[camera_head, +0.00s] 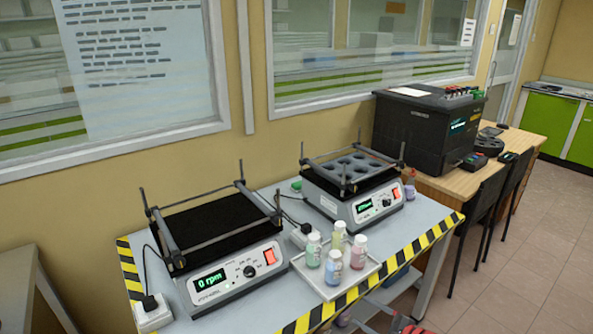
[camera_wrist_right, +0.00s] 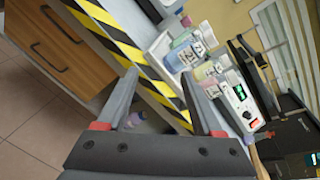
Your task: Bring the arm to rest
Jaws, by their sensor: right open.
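My right gripper (camera_head: 376,311) is partly visible at the bottom edge of the head view, by the front edge of the striped table. In the right wrist view, my right gripper (camera_wrist_right: 160,77) has its two dark fingers spread apart with nothing between them. It is apart from the bottles, beside the yellow-and-black table edge (camera_wrist_right: 125,42). My left gripper and arm are not in view.
The table (camera_head: 250,312) holds a flat-topped shaker (camera_head: 235,275), a shaker with round wells (camera_head: 365,207), and a white tray (camera_head: 322,290) with several capped bottles (camera_head: 334,267). A black machine (camera_head: 425,130) stands on a wooden desk behind. Floor (camera_head: 530,270) is clear at right.

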